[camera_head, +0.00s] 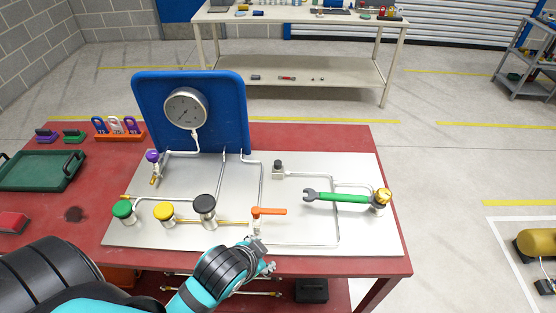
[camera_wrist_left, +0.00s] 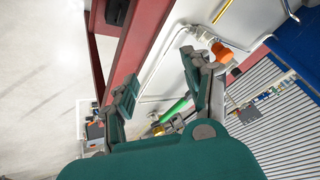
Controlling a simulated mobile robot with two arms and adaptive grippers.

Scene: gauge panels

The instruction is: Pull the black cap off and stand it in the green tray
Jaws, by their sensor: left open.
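A small black cap (camera_head: 278,164) stands on a fitting at the end of a pipe, right of the panel's middle. A larger round black knob (camera_head: 205,204) stands at the panel's front left. The green tray (camera_head: 40,188) lies at the table's left edge and looks empty. My left gripper (camera_head: 267,257) is open and empty at the table's front edge, in front of the orange lever and well short of the small cap. Its two spread fingers show in the left wrist view (camera_wrist_left: 160,84). I cannot make out either black part there. My right gripper is not in view.
The orange lever (camera_head: 268,211) is close beyond my left gripper. A green-handled wrench (camera_head: 342,197) lies across the panel's right side. Green (camera_head: 122,208) and yellow (camera_head: 164,211) knobs stand left of the black knob. A blue board (camera_head: 225,110) with a gauge rises behind.

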